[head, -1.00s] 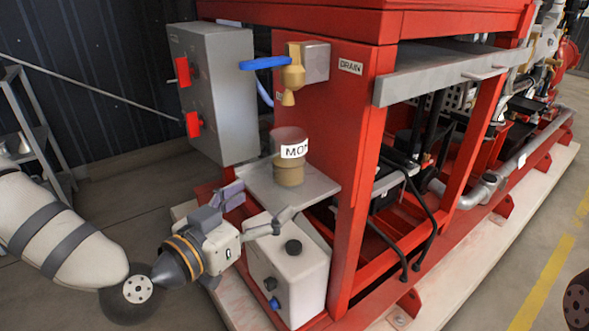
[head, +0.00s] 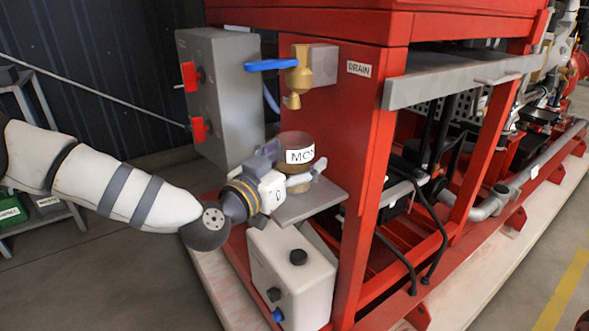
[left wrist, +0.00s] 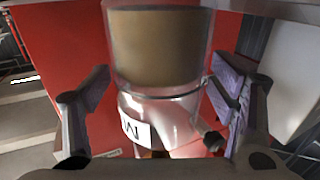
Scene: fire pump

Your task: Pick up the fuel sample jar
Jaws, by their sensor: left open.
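The fuel sample jar (head: 296,158) is a clear jar with brown liquid and a white label, standing on a grey shelf (head: 318,200) on the red frame. My left gripper (head: 293,166) is at the jar, one finger on each side of it, and hides part of its lower half. In the left wrist view the jar (left wrist: 158,48) appears upside down between the open fingers of the left gripper (left wrist: 162,78). A gap shows on the left side; contact on the right cannot be told. My right gripper is not in view.
A brass drain valve (head: 301,75) with a blue handle (head: 271,65) hangs just above the jar. A grey control box (head: 220,95) with red switches is behind left. Open floor lies at the lower left.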

